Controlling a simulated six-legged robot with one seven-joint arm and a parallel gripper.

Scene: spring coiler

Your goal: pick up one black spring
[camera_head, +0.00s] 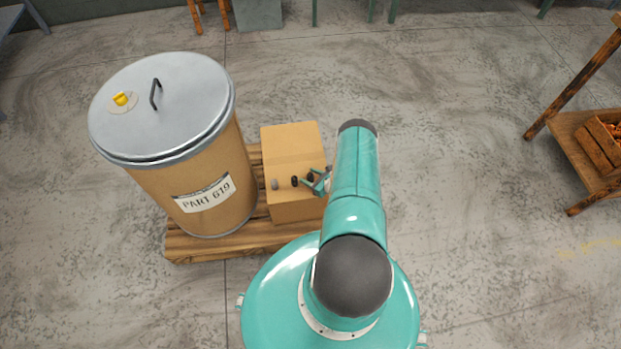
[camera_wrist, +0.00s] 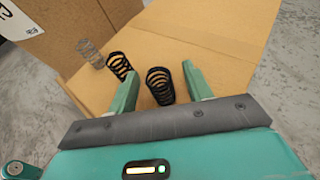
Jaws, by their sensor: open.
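No contact with either finger can be made out. A second black spring (camera_wrist: 120,66) stands to its left, outside the left finger, and a grey spring (camera_wrist: 90,53) stands farther left. In the head view, my gripper (camera_head: 318,182) is low over the box at its right side. The grey spring (camera_head: 275,184) and a black spring (camera_head: 294,181) show left of it; the other black spring (camera_head: 310,176) is partly hidden by my gripper.
The cardboard box (camera_head: 290,145) stands on a wooden pallet (camera_head: 200,244) beside a large drum (camera_head: 215,165) with a metal lid. A wooden table (camera_head: 570,150) with a crate is at the far right. The concrete floor between is clear.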

